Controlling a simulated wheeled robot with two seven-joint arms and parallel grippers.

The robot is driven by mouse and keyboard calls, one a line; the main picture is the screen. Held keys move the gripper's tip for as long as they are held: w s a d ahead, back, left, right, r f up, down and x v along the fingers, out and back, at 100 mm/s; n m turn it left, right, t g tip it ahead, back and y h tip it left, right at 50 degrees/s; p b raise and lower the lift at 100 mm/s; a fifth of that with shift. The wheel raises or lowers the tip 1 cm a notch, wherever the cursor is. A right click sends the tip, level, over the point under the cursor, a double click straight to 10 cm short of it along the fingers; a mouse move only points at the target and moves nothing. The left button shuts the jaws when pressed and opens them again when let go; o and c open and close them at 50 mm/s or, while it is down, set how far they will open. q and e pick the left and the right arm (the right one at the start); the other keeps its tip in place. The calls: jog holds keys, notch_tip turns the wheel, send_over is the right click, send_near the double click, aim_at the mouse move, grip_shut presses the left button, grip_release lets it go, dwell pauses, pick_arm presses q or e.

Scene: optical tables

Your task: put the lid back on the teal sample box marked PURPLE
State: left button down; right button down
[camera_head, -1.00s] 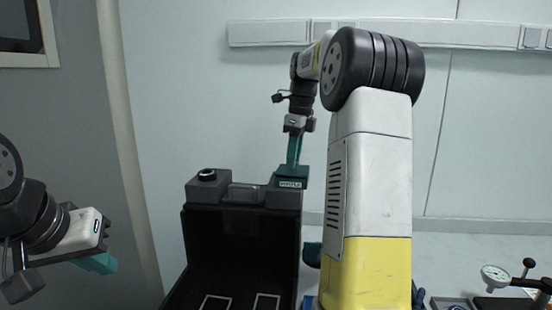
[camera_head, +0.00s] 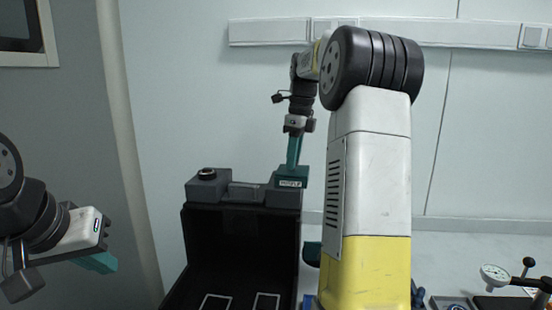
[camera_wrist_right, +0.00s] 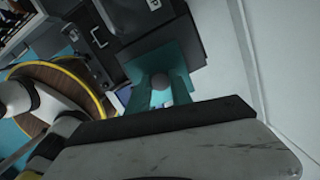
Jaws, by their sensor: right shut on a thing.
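The teal sample box (camera_head: 291,183), with a white label reading PURPLE, sits at the right end of the dark raised ledge in the head view. My right gripper (camera_head: 293,165) points down directly over it, its teal fingertips at the box top. In the right wrist view, the fingers (camera_wrist_right: 162,92) are shut around a round grey knob (camera_wrist_right: 160,81) above a teal surface (camera_wrist_right: 160,57), seemingly the lid. I cannot tell whether the lid is fully seated on the box. My left gripper (camera_head: 103,263) is far left, away from the box; its finger gap is not clear.
The black case (camera_head: 240,255) stands open-fronted below the ledge, with white outlines on its floor. A grey block with a round black top (camera_head: 207,184) is at the ledge's left end. A dial gauge (camera_head: 496,276) stands at far right.

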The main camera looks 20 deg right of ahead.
dwell(0.4)
jog(key=c, duration=0.6)
grip_release()
jog(key=shift+r, duration=3.45)
jog(key=shift+c, duration=0.4)
grip_shut()
jog(key=shift+f, duration=0.2)
